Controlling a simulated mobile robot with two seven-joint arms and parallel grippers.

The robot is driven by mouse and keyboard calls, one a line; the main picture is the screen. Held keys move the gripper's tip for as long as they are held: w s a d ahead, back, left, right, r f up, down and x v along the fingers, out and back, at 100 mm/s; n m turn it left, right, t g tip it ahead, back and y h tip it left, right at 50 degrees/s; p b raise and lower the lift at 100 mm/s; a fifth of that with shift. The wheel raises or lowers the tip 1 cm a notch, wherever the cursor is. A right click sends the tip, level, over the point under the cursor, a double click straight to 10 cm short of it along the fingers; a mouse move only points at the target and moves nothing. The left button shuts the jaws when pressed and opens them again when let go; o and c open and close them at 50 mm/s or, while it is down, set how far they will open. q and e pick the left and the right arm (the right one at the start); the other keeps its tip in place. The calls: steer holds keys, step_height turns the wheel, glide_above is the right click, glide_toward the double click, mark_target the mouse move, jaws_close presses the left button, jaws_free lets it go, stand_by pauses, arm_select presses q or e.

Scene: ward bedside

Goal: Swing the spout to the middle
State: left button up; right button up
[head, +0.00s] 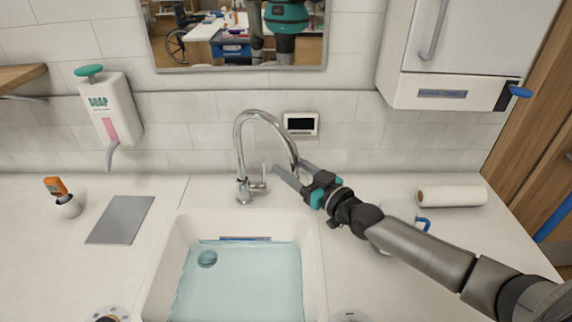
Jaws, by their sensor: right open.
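The chrome tap (243,190) stands behind the sink (318,262). Its tall curved spout (276,124) arches up and swings over to the right, with its end near the basin's right back corner. A small lever (263,178) sits on the tap's right side. My right gripper (290,167) reaches in from the right and is open at the spout's lower end. One finger shows on each side of that end; I cannot tell whether either touches it. My left gripper is not in view.
Water (240,285) stands in the sink. A soap dispenser (112,108) hangs on the left wall. A paper roll (452,195) and a blue-handled mug (424,224) are right, near my arm.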

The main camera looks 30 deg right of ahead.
steer(key=shift+x, duration=1)
jaws_close()
stand_by(0.9)
